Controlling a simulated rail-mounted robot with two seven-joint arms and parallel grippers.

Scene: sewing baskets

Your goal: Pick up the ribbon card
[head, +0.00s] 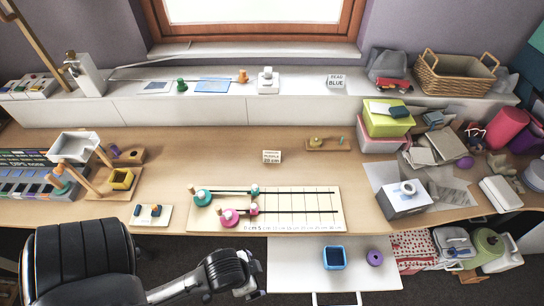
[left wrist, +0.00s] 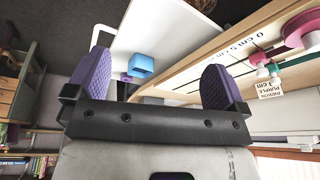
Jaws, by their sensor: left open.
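The ribbon card (head: 271,156) is a small white card with printed text, standing upright on the wooden desk behind the measuring board. It also shows at the right of the left wrist view (left wrist: 268,88), upside down, with "ribbon purple" on it. My left gripper (left wrist: 156,82) is open, with its two purple fingers apart and nothing held. In the head view its arm is low at the front, in front of the desk, well short of the card. My right gripper is not in view.
The measuring board (head: 290,222) with teal and pink spools lies between the front edge and the card. An open white drawer (head: 300,279) holds a blue box (head: 334,257) and a purple ring (head: 375,257). A small wooden rack (head: 328,145) stands right of the card.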

